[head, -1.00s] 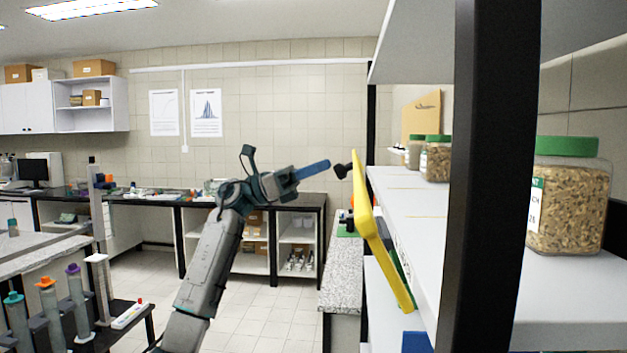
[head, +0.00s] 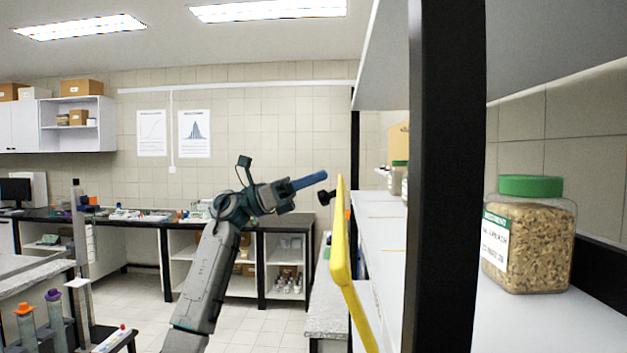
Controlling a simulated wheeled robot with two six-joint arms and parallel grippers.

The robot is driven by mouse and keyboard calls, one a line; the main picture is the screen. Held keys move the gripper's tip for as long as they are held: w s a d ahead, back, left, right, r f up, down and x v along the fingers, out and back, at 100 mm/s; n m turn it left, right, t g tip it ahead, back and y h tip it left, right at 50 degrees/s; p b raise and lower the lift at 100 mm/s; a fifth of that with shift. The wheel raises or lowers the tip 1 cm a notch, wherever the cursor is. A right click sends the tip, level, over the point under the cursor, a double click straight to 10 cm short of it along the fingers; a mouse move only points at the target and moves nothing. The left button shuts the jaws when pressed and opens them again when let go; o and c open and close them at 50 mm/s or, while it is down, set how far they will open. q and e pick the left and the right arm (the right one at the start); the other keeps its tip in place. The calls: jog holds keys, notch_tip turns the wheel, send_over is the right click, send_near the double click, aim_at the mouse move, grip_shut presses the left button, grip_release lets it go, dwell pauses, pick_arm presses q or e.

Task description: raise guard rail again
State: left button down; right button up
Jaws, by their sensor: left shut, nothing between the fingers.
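The guard rail (head: 341,255) is a long yellow bar along the front of the shelf unit, right of centre. Its far end stands high and its near end runs down and out of the picture's bottom. A black knob (head: 326,196) sticks out to the left near its top. My left gripper (head: 318,178) has blue fingers, pressed together with nothing between them. Its tips are just above the knob in the picture; I cannot tell whether they touch it. My right gripper is not in view.
A black shelf post (head: 446,180) stands close on the right. Behind it, a green-lidded jar (head: 528,240) of grain stands on the white shelf. A granite-topped bench (head: 326,308) lies below the rail. The floor (head: 140,298) left of my arm looks clear.

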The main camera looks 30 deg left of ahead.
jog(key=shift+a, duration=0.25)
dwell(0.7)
